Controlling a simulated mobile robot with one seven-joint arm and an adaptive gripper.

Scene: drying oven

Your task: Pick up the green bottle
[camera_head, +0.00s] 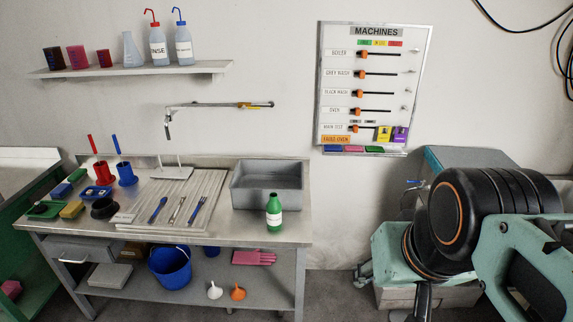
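The green bottle (274,217) stands upright on the metal workbench (225,236), near its front right edge. My arm, black and teal, fills the right side of the view, well to the right of the bottle. My gripper's fingertips cannot be made out clearly, and nothing of mine touches the bottle.
The grey basin (267,187) is close behind the bottle. A ribbed drain board (215,189) with brushes lies to the left. A faucet arm (220,105) hangs above. A lower shelf holds a blue bucket (170,268). A machines board (373,85) hangs on the wall.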

